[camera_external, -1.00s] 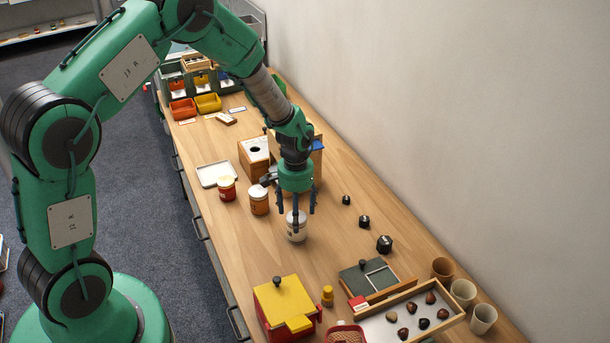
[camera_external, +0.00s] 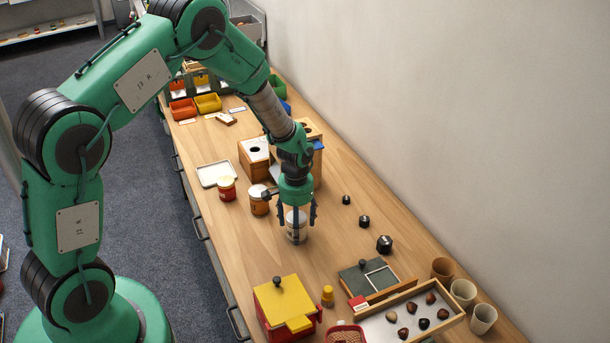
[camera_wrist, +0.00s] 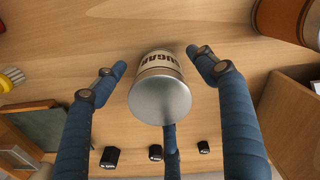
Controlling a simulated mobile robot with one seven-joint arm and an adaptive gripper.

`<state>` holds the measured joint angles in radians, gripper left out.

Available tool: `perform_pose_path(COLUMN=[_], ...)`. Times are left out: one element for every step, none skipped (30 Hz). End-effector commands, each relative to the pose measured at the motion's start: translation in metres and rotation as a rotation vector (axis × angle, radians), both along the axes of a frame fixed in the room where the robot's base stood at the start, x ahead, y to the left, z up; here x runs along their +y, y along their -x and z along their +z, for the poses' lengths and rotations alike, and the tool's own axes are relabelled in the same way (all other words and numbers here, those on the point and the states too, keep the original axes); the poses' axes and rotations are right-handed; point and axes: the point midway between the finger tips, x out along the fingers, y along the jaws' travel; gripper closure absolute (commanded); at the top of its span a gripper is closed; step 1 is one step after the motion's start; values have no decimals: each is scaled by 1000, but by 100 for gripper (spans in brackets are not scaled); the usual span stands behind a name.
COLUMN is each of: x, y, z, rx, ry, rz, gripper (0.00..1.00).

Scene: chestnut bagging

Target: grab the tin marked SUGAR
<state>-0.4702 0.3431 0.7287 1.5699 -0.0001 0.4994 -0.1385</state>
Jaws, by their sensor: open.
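The SUGAR tin (camera_wrist: 158,92) is a pale cylinder with a grey metal lid and dark lettering, seen in the wrist view between my fingers. In the external view the tin (camera_external: 296,232) stands upright on the wooden counter. My gripper (camera_external: 297,222) is right above and around it, pointing down, with its fingers on either side of the tin. In the wrist view my gripper (camera_wrist: 160,80) is open, with gaps between the side fingers and the tin. A third finger shows behind the lid; whether it touches is unclear.
A brown-labelled tin (camera_external: 259,200) and a red tin (camera_external: 227,188) stand to the left. Black weights (camera_external: 384,244) lie to the right. A yellow-lidded red box (camera_external: 283,305) and a chestnut tray (camera_external: 408,318) are nearer the front. The counter (camera_external: 335,215) just right of the tin is clear.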

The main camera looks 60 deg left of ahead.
Motion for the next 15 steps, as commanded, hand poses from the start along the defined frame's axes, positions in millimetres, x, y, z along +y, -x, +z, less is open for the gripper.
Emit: perform_pose_path(x=[0,0,0,0,0,0,0,0,0,0,0,0,0,0,0], y=[0,0,0,0,0,0,0,0,0,0,0,0,0,0,0], z=[0,0,0,0,0,0,0,0,0,0,0,0,0,0,0], rx=[0,0,0,0,0,0,0,0,0,0,0,0,0,0,0], ry=[0,0,0,0,0,0,0,0,0,0,0,0,0,0,0], rz=[0,0,0,0,0,0,0,0,0,0,0,0,0,0,0], gripper=[28,28,28,28,28,28,28,28,28,28,28,32,38,44,52])
